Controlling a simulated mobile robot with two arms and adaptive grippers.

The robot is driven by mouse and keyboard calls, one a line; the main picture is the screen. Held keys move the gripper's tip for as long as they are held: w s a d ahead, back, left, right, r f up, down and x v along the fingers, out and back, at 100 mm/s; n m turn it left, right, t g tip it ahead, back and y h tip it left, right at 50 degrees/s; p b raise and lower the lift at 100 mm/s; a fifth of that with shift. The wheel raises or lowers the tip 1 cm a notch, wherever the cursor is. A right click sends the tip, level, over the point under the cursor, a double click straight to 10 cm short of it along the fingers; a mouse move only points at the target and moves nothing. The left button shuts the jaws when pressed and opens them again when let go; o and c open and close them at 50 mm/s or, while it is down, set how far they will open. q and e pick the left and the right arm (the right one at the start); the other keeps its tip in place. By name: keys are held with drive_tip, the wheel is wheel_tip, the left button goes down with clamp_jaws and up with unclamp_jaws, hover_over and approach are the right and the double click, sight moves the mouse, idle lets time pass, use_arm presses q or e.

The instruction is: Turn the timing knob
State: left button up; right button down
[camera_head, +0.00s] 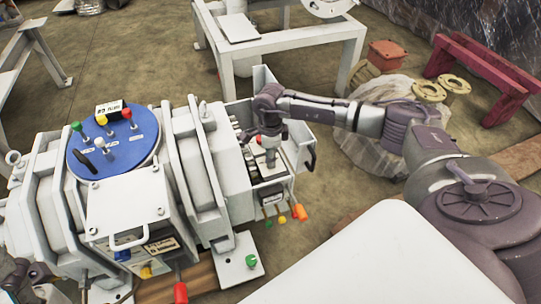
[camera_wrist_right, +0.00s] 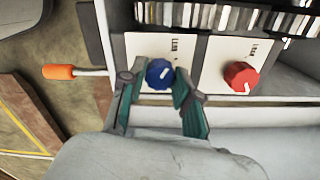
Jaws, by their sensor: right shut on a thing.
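A blue knob (camera_wrist_right: 159,74) with a white pointer mark sits on a white labelled plate in the right wrist view. A red knob (camera_wrist_right: 241,77) sits on a like plate to its right. The label print is too small to read. My right gripper (camera_wrist_right: 160,88) has its two fingers on either side of the blue knob and is shut on it. In the head view my right gripper (camera_head: 269,152) reaches down into the open control box (camera_head: 304,122) and hides the blue knob. A dark part of my left gripper (camera_head: 24,278) shows at the lower left edge; its fingers are not clear.
An orange-tipped lever (camera_wrist_right: 60,72) sticks out beside the box. The white vacuum machine (camera_head: 213,172) with a blue round lid (camera_head: 130,152) stands left of the box. A white table (camera_head: 285,47) and a red wooden stand (camera_head: 484,75) are behind.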

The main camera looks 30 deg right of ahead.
idle(0.3)
drive_tip(key=c, duration=0.8)
unclamp_jaws()
wheel_tip(320, 180, up, 12)
drive_tip(key=shift+r, duration=0.1)
